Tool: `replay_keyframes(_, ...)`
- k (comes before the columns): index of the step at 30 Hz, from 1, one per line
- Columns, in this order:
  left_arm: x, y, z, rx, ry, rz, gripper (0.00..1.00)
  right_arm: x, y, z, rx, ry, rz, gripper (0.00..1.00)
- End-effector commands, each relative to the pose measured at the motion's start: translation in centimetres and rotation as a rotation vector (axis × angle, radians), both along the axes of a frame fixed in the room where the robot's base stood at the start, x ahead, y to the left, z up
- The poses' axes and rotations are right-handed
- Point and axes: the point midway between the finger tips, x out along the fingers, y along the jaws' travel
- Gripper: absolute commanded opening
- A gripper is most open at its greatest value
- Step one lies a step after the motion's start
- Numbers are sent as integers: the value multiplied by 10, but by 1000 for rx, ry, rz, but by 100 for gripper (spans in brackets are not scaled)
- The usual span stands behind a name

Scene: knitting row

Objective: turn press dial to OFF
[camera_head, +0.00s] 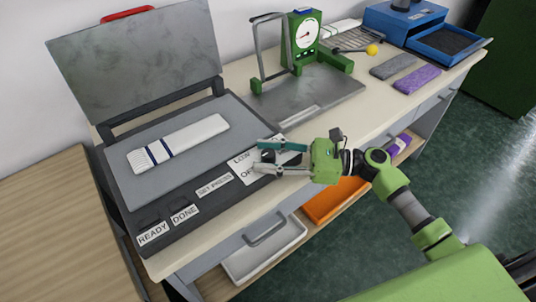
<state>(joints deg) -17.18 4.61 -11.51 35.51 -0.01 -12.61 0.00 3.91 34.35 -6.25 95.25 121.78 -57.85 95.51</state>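The press (119,184) stands open at the left, its grey lid (140,60) raised at the back. A white knitted piece with dark blue stripes (180,143) lies flat on its bed. The front panel carries labels READY, DONE and SET PRESS, and a white plate (243,172) with LOW and part of OFF readable. My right gripper (257,156) reaches in from the right over this plate. My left gripper is not in view.
A green gauge stand (302,40) on a metal plate (312,97) is behind the gripper. Grey (393,66) and purple (417,79) folded pieces lie at right, near a blue open drawer box (445,42). Orange (337,200) and white (262,253) trays sit below.

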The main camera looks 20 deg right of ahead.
Motion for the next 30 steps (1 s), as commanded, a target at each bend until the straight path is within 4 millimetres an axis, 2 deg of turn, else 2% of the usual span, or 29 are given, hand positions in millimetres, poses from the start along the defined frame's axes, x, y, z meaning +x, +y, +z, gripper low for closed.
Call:
replay_keyframes(8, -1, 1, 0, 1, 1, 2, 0, -3, -8, -1, -2, 2, -3, 42)
replay_keyframes(21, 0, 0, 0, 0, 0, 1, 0, -38, -86, -1, -2, 2, -2, 42)
replay_keyframes(25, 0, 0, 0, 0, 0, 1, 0, -45, -101, -1, 0, 2, -1, 42)
replay_keyframes(30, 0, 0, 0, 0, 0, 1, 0, -48, -109, 0, -1, 0, 0, 42)
